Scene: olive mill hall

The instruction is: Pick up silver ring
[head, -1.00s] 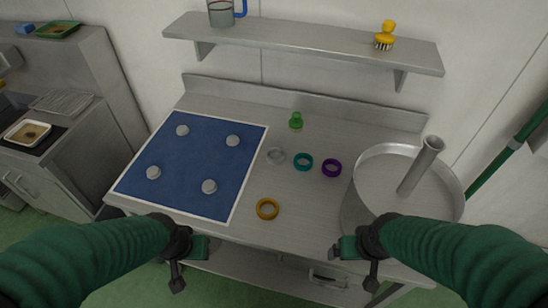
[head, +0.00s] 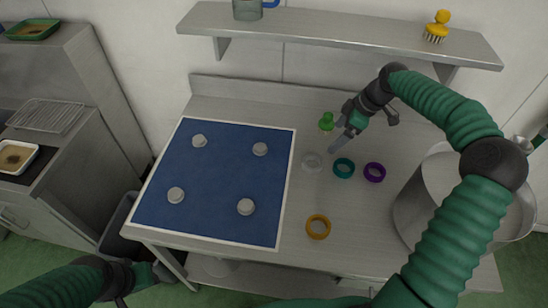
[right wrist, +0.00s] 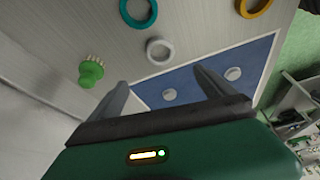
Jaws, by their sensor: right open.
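The silver ring (head: 312,162) lies flat on the grey worktop, just right of the blue mat and left of the teal ring (head: 343,168). It also shows in the right wrist view (right wrist: 160,62), beyond the fingers. My right gripper (head: 336,146) is open and empty, above the worktop a little behind and to the right of the silver ring. In the right wrist view its two fingers (right wrist: 163,85) stand apart with nothing between them. My left gripper (head: 150,275) is low in front of the worktop at the lower left; its jaws are too unclear to read.
A purple ring (head: 374,172) and an orange ring (head: 318,227) lie nearby. A green brush (head: 327,121) stands close behind the silver ring. The blue mat (head: 215,182) carries several pale knobs. A large pot (head: 420,205) stands at the right. A shelf (head: 340,38) hangs above.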

